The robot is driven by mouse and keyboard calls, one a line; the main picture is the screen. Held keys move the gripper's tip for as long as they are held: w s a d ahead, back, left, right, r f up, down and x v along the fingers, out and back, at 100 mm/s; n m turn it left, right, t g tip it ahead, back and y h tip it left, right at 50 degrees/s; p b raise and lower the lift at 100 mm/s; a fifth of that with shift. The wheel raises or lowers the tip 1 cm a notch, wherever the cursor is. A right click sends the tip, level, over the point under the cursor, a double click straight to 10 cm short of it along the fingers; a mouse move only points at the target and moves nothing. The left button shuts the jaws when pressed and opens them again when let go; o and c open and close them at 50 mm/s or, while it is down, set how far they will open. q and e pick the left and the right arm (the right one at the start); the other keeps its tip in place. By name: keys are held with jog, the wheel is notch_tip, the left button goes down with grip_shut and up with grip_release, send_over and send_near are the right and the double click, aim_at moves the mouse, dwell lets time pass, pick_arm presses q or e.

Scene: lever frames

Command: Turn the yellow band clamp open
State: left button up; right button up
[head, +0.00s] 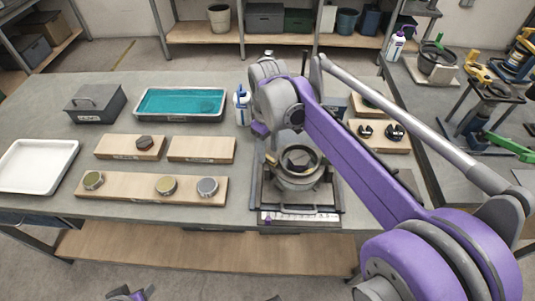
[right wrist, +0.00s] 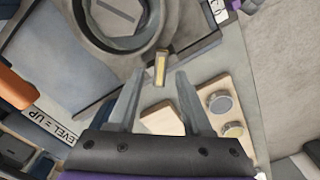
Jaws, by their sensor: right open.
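The yellow band clamp lever (right wrist: 162,68) is a short upright bar at the edge of a round grey ring in the right wrist view. The ring belongs to a grey pot-like fixture (head: 297,181) on a dark tray in the head view. My right gripper (right wrist: 158,76) is open, with one finger on each side of the lever's near end and gaps on both sides. No contact shows. In the head view my own arm hides most of that gripper.
A wooden board (head: 130,188) with several tins lies left of the fixture. Behind it are two smaller boards, a teal-lined tray (head: 180,90) and a grey box (head: 95,103). A white and blue bottle (head: 242,105) stands close to my right wrist. A white tray (head: 38,150) lies far left.

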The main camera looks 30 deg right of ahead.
jog(key=shift+f, duration=1.15)
grip_shut()
